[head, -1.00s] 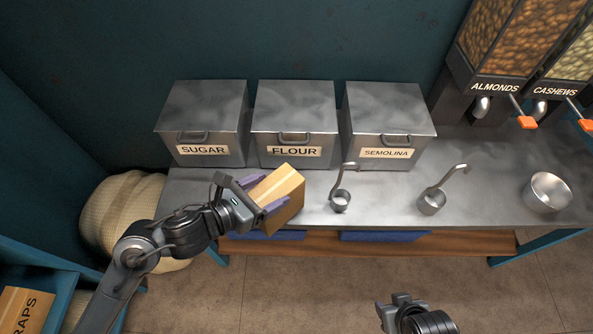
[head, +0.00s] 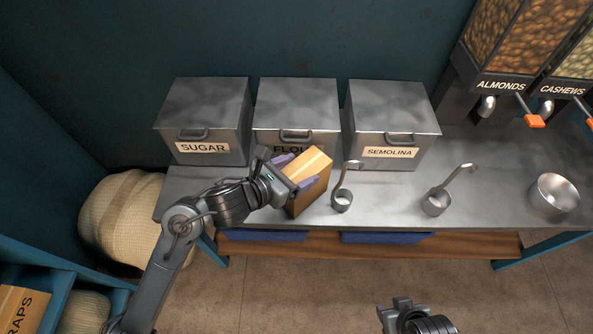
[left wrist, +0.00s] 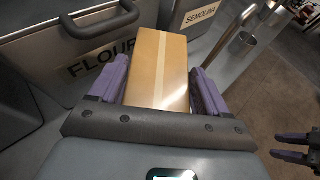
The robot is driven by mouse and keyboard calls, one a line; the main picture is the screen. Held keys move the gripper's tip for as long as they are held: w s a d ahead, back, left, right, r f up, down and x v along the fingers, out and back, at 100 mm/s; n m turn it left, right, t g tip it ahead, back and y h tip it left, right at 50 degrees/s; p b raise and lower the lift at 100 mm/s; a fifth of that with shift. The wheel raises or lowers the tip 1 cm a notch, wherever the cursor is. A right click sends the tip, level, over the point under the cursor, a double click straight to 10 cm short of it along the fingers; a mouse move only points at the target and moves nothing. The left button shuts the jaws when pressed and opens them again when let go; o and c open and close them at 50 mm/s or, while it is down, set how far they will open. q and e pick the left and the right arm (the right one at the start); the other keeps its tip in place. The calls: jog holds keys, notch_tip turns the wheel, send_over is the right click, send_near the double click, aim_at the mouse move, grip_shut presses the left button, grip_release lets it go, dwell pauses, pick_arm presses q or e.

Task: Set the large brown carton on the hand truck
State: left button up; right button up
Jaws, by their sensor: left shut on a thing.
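A brown carton (head: 312,184) with a paler tape strip is between the purple-padded fingers of my left gripper (head: 296,172). The gripper is shut on it. The carton is tilted, over the counter in front of the flour bin. I cannot tell whether it touches the counter. In the left wrist view the carton (left wrist: 158,72) fills the space between the fingers of the left gripper (left wrist: 158,88). My right gripper (head: 401,303) is low in the head view, away from the counter. Its fingers stand apart, empty, in the left wrist view (left wrist: 291,148). No hand truck is visible.
Metal bins for sugar (head: 204,120), flour (head: 297,112) and semolina (head: 393,122) line the back of the counter (head: 395,205). Two ladles (head: 342,200) (head: 437,203) and a metal bowl (head: 555,197) stand to the right. A sack (head: 120,215) and blue shelving (head: 62,300) are left.

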pick_arm(q)
jog(key=shift+a+r, duration=0.1)
jog(key=shift+w, duration=0.1)
jog(key=o, duration=1.5)
jog(key=shift+f, duration=0.25)
jog(key=shift+c, duration=0.2)
jog(key=o, duration=0.4)
jog(key=shift+r, duration=0.1)
